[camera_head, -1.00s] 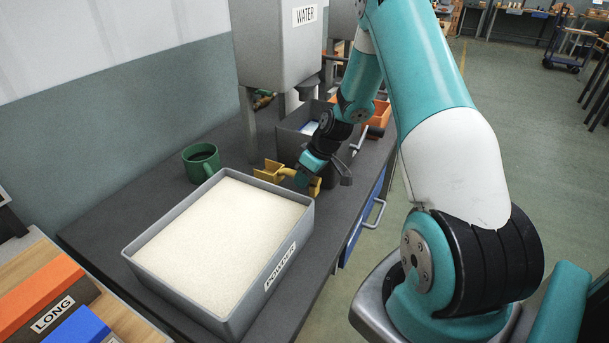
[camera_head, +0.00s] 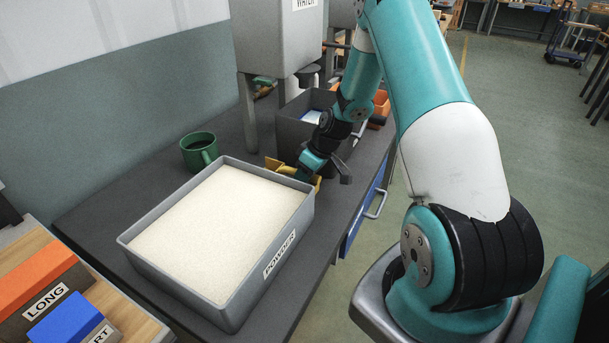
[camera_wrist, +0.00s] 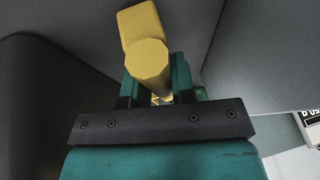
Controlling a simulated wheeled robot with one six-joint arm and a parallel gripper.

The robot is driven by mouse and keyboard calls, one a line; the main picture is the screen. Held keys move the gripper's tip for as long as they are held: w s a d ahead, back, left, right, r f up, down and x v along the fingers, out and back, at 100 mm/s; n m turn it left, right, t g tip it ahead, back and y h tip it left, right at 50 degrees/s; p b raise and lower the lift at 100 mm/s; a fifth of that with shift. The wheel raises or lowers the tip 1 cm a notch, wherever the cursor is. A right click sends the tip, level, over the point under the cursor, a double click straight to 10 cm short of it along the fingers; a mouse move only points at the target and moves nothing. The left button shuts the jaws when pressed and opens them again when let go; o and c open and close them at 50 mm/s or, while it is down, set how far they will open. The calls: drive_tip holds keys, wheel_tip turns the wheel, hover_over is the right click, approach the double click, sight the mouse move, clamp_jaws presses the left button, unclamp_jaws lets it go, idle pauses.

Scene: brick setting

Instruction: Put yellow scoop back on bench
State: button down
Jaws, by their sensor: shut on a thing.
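The yellow scoop (camera_head: 273,165) is low over or on the dark bench (camera_head: 120,208), just behind the far end of the powder tray; I cannot tell whether it touches the bench top. My gripper (camera_head: 308,176) is shut on the scoop. In the wrist view, the scoop's yellow handle (camera_wrist: 149,62) points up between the two teal fingers of my gripper (camera_wrist: 155,88). The tray's rim hides part of the scoop in the head view.
The grey POWDER tray (camera_head: 270,270) full of pale powder stands in front. A green mug (camera_head: 199,150) is to the left. A grey bin (camera_head: 290,130) and the WATER tank (camera_head: 275,45) stand behind. LONG (camera_head: 38,288) and blue (camera_head: 68,320) blocks lie at lower left.

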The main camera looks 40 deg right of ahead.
drive_tip(key=shift+f, duration=0.4)
drive_tip(key=c, duration=0.9)
unclamp_jaws()
drive_tip(key=shift+o, duration=0.2)
